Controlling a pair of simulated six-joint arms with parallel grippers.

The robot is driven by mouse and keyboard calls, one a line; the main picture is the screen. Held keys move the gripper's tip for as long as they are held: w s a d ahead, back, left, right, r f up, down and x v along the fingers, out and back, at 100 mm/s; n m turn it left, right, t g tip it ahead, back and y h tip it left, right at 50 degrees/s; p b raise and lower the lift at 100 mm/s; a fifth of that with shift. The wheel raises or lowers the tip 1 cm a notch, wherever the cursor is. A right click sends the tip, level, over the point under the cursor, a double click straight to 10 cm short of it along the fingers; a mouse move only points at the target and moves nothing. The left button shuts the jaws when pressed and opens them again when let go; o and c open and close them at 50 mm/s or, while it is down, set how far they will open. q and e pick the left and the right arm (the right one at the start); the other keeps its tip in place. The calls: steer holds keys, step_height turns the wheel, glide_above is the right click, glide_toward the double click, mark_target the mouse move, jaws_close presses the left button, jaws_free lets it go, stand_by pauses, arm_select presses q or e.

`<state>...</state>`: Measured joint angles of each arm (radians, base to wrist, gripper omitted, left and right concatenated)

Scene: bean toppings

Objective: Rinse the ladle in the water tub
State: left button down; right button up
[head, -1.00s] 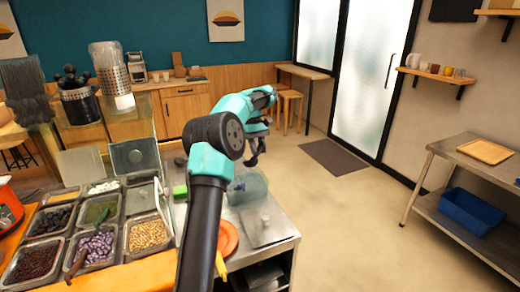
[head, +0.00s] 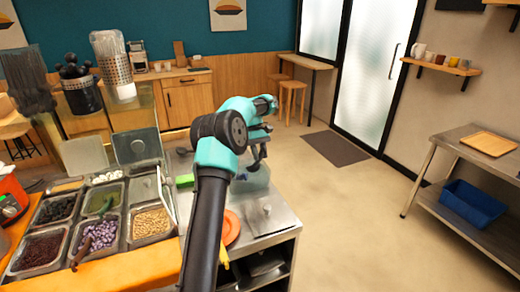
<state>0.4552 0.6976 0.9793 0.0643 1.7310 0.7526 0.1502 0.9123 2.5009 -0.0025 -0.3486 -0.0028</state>
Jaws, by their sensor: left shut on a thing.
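The clear water tub (head: 257,183) stands on the metal counter, partly behind my teal and black left arm. My left gripper (head: 257,160) is over the tub, pointing down, with its fingertips near the tub's rim. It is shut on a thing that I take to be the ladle. The ladle itself is too small and too hidden to make out, so I cannot tell whether it touches the water. My right gripper is not in view.
Several steel topping pans stand at the left, including peanuts (head: 151,223) and purple beans (head: 100,234). An orange plate (head: 231,226) and a metal lid (head: 266,216) lie close to the tub. The floor (head: 375,225) at the right is clear.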

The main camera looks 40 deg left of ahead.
arm_select(q)
steer(key=shift+f, duration=0.75)
steer(key=shift+s+d+f+t+y, duration=0.15)
steer(key=shift+d+f+y, duration=0.15)
steer(key=shift+f, duration=0.25)
steer(key=shift+s+d+f+t+y, duration=0.1)
steer(key=shift+d+f+y, duration=0.2)
steer(key=shift+f, duration=0.3)
steer(key=shift+s+d+f+t+y, duration=0.15)
steer(key=shift+d+f+y, duration=0.15)
steer(key=shift+f, duration=0.25)
steer(key=shift+w, duration=0.15)
